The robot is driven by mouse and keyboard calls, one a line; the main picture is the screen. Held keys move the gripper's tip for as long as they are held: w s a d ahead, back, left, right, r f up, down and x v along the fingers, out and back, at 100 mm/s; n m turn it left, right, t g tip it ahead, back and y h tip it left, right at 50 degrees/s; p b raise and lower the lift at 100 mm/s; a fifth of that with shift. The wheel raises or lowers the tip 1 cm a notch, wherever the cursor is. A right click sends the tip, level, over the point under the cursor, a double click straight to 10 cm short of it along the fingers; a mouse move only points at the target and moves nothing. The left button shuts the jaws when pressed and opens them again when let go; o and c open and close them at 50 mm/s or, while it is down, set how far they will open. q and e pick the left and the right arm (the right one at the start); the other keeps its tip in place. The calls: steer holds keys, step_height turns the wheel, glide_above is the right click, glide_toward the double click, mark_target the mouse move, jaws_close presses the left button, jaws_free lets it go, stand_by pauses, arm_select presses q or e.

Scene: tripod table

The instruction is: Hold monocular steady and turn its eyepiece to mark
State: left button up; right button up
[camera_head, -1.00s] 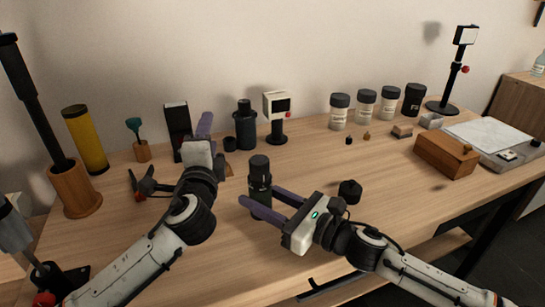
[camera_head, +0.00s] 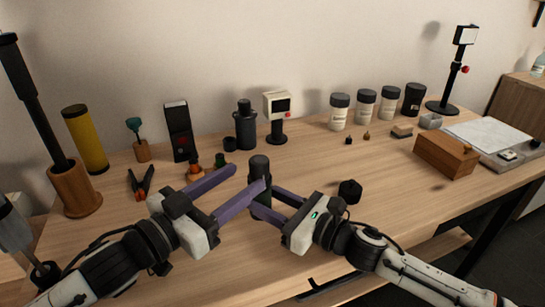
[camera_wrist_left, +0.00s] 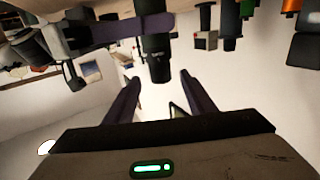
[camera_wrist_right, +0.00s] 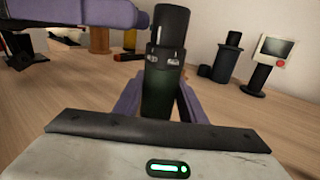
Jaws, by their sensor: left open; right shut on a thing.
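The dark monocular (camera_head: 260,169) stands upright near the table's front; it also shows in the right wrist view (camera_wrist_right: 163,80). Its black upper part, the eyepiece (camera_wrist_right: 171,25), sits above a band with small pale marks. My right gripper (camera_head: 264,203) is shut on the lower body. My left gripper (camera_head: 248,181) is open at the eyepiece's height, with one finger in front of the monocular and the other behind to its left. In the left wrist view the monocular (camera_wrist_left: 156,45) appears upside down, beyond and between the fingertips. Contact with the left fingers cannot be told.
A black knob-like piece (camera_head: 350,191) lies right of my right gripper.

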arm_select(q)
steer(key=x, duration=1)
steer(key=shift+w+d, duration=0.15)
steer(key=shift+w, duration=0.05)
steer(key=c, duration=1)
steer(key=n+t+y, duration=0.1)
steer(key=y, duration=0.1)
steer(key=a+n+t+y, duration=0.1)
steer(key=n+y, duration=0.1)
steer(key=n+t+y, duration=0.1)
steer(key=y, duration=0.1)
steer(key=shift+w+a+r+t, duration=0.1)
steer(key=shift+w+a+t, duration=0.05)
steer(key=shift+w+t, duration=0.25)
steer(key=shift+c, duration=0.2)
